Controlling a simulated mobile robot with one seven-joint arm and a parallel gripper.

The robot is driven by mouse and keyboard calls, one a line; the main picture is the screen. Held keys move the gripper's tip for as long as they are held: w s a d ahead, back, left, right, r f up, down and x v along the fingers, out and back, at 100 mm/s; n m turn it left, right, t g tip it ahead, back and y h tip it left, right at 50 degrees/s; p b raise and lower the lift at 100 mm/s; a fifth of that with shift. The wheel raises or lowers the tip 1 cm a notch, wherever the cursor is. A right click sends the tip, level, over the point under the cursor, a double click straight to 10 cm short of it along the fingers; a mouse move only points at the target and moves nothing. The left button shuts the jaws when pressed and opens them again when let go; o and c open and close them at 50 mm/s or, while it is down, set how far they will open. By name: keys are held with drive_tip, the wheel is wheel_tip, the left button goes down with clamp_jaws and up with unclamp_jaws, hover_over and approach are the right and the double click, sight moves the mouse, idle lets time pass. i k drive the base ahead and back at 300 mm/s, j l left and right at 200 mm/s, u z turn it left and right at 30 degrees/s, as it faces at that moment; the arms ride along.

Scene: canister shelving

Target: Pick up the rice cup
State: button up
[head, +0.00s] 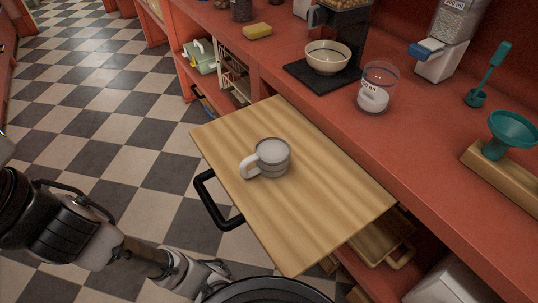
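A clear cup (374,87) with white contents and printed "ml" lettering stands upright on the red counter. A grey-white mug (271,158) with a handle on its left stands upright on the pull-out wooden board (310,215). No label reads "rice", so I cannot tell for certain which is the rice cup; the clear cup's white contents could be rice. My arm shows at lower left. Its end, which seems to be my gripper (208,274), is low beside the board's near side, apart from both cups. Its fingers are not clear.
A cream bowl (328,57) sits on a black scale-like base behind the clear cup. The board's black handle (212,200) sticks out. Checkered floor is open at left.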

sight(271, 156)
drive_tip(key=j+z, duration=0.2)
drive_tip(key=j, duration=0.35)
drive_tip(key=j+z, duration=0.2)
drive_tip(key=j, duration=0.35)
drive_tip(key=k+j+z, duration=0.2)
drive_tip(key=j, duration=0.3)
drive_tip(key=k+j+z, duration=0.2)
drive_tip(key=j, duration=0.3)
drive_tip(key=i, duration=0.6)
